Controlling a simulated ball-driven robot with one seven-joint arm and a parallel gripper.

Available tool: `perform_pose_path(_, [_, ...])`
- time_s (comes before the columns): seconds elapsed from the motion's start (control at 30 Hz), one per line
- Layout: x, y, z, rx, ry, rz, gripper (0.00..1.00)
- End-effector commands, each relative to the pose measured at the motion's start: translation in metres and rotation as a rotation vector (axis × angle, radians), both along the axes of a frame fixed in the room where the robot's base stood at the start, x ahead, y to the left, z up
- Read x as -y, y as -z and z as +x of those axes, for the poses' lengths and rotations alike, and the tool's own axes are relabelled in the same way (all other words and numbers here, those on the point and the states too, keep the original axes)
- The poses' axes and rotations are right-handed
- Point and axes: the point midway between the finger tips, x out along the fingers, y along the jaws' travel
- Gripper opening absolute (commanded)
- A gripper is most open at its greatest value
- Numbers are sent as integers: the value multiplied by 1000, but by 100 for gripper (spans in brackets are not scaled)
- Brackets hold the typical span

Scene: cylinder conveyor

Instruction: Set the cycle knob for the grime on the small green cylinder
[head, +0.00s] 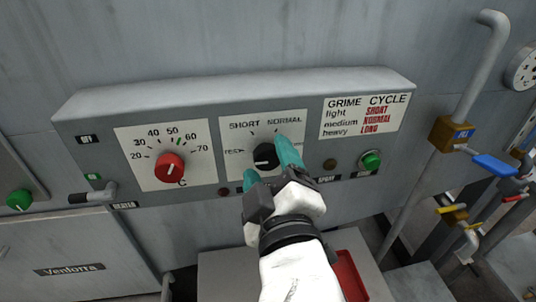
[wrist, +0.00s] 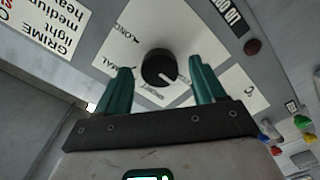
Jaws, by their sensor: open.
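The black cycle knob (head: 265,155) sits on a white dial plate marked REST, SHORT and NORMAL; LONG is hidden by my gripper in the head view. The knob also shows in the wrist view (wrist: 159,68), where LONG is readable. Its white pointer line points to the REST side. My gripper (head: 267,156) is open, its teal fingers on either side of the knob; whether they touch it I cannot tell. The grime card (head: 364,115) reads light SHORT, medium NORMAL, heavy LONG. No small green cylinder is visible.
A red temperature knob (head: 170,167) on its own dial is left of the cycle knob. A green button (head: 371,160) is to the right, beside a dark round lamp (head: 330,164). A pipe with a blue-handled valve (head: 493,164) stands further right.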

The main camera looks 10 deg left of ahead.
Motion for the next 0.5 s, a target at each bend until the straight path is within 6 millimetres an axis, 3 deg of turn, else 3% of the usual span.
perform_pose_path(0.2, [-3, 0, 13, 0, 1, 1, 69])
perform_pose_path(0.47, [-3, 0, 13, -1, 1, 1, 69])
perform_pose_path(0.5, [-3, 0, 13, -1, 1, 1, 65])
